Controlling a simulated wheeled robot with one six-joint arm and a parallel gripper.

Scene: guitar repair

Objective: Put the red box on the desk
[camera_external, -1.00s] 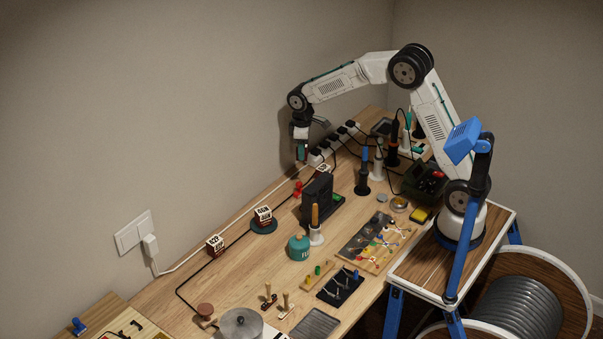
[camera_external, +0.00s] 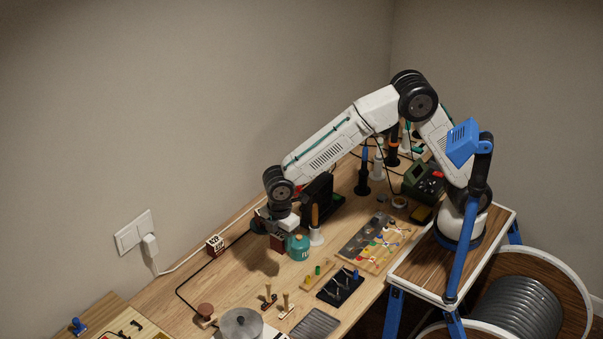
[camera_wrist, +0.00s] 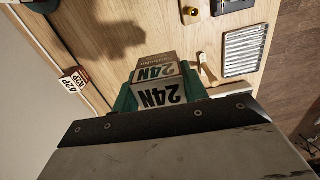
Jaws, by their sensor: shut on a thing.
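My gripper (camera_external: 276,232) is low over the middle of the desk (camera_external: 245,265), with its teal fingers on either side of a box marked 24N (camera_wrist: 155,88). The held box shows white labels and a brownish face in the wrist view. In the external view the held box (camera_external: 278,243) looks dark red, beside the teal canister (camera_external: 298,248). A shadow lies on the wood below it; I cannot tell whether it touches the desk. Another red-and-white labelled box (camera_external: 215,245) stands near the wall and also shows in the wrist view (camera_wrist: 73,80).
A black holder (camera_external: 317,195) and an orange-handled tool (camera_external: 315,220) stand behind the canister. Small stamps (camera_external: 269,297), a metal pot (camera_external: 241,324) and a black tool mat (camera_external: 340,288) lie toward the front. Bare wood is open left of my gripper.

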